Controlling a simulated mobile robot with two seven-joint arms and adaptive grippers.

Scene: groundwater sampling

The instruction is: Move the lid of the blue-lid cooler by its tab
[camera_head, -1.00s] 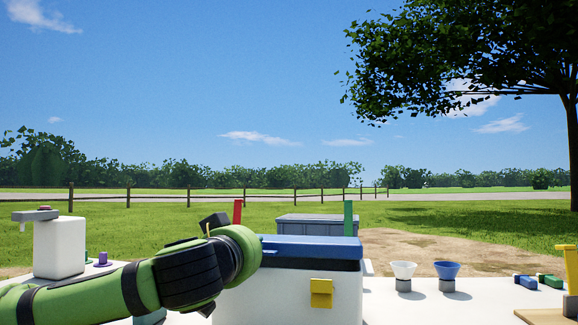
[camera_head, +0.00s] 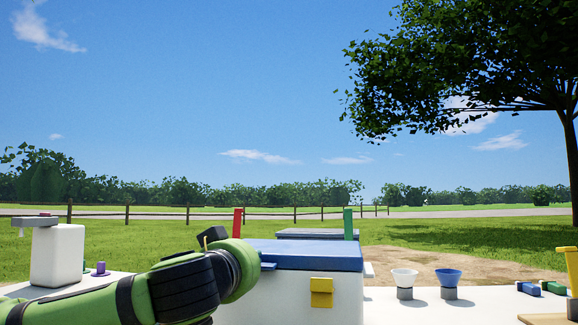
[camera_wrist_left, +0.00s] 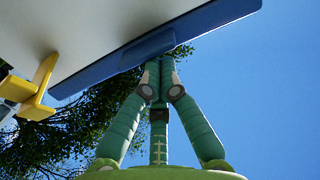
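The blue lid (camera_head: 312,254) lies on the white cooler (camera_head: 262,297). A small blue tab (camera_head: 268,266) sticks out at the lid's left side in the head view. In the left wrist view the lid (camera_wrist_left: 212,22) runs along the white wall, with its tab (camera_wrist_left: 147,49) at the fingertips. My left gripper (camera_wrist_left: 158,66) has its green fingers drawn together at the tab and looks shut on it; the exact contact is partly hidden. In the head view my arm lies in front and hides the fingers. My right gripper is not in view.
A yellow latch (camera_head: 321,292) is on the cooler's front; it also shows in the left wrist view (camera_wrist_left: 38,92). A grey box (camera_head: 310,234) is behind. White (camera_head: 404,278) and blue (camera_head: 447,276) funnels stand right, a white dispenser (camera_head: 57,255) left. Air above the lid is clear.

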